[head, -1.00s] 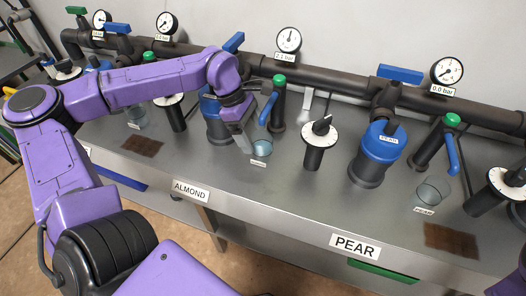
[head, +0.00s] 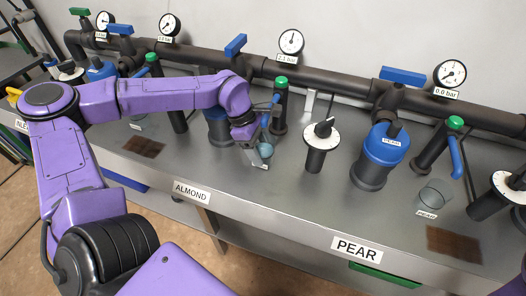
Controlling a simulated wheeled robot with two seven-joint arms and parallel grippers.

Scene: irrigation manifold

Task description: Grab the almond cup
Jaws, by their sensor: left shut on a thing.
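The almond cup (head: 266,151) is a small clear, bluish cup at the bench's middle, behind and to the right of the ALMOND sign (head: 191,191). My left gripper (head: 257,148) comes in from the left and is shut on the cup, hiding part of it. A small tag (head: 261,166) shows just below the cup, its text too small to read. I cannot tell whether the cup touches the bench. My right gripper is not in view.
A green-capped tap (head: 281,105) stands just behind the cup. A dial post (head: 321,145) and the blue-topped PEAR filter (head: 384,150) stand to the right. The PEAR cup (head: 433,196) is farther right. Bench front is mostly clear.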

